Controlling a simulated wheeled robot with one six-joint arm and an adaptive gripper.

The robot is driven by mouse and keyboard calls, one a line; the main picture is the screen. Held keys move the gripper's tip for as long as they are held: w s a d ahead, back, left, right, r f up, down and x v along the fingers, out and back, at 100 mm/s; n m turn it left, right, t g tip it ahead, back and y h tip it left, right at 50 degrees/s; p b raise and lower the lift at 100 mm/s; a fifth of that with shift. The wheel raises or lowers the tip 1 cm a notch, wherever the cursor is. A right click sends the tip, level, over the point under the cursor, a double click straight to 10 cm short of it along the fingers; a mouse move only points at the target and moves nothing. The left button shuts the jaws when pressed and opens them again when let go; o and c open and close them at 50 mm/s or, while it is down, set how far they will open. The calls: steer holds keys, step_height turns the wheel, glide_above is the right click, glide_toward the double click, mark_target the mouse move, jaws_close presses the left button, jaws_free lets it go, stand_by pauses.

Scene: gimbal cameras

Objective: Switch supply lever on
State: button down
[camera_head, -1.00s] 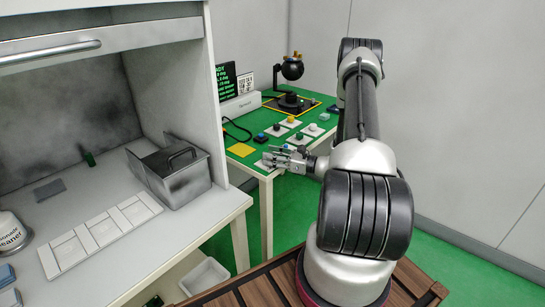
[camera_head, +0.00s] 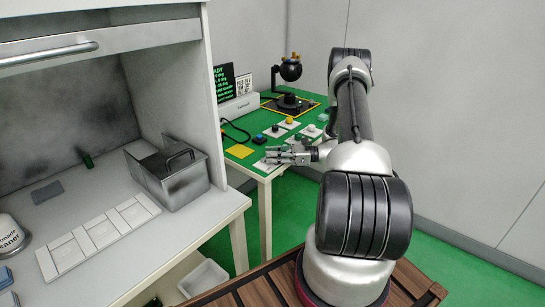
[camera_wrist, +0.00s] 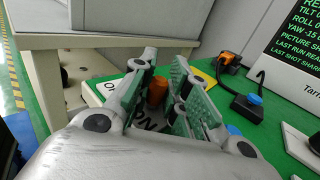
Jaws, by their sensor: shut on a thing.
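The supply lever (camera_wrist: 157,90) shows in the wrist view as a short orange handle between my two green-padded fingers. It stands on a pale plate (camera_wrist: 110,88) with dark lettering; "ON" can be read on the side near my wrist, and other lettering is partly covered. My gripper (camera_wrist: 165,78) is shut on the lever. In the head view my gripper (camera_head: 272,154) is low over the near left corner of the green table (camera_head: 240,152), and its fingers hide the lever there. The lever's exact angle cannot be told.
Button plates stand close beyond my gripper, with a yellow button (camera_head: 290,121) and a green one (camera_head: 299,135). A black gimbal camera (camera_head: 290,70) and a screen (camera_head: 226,85) are at the back. A grey-white bench with a metal bin (camera_head: 185,185) is at left.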

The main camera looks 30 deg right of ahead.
steer(key=shift+a, duration=0.2)
steer(key=c, duration=1.4)
jaws_free()
steer(key=shift+a, duration=0.1)
steer(key=shift+s+d, duration=0.2)
steer(key=shift+d, duration=0.4)
steer(key=v, duration=1.1)
steer(key=shift+f, duration=0.1)
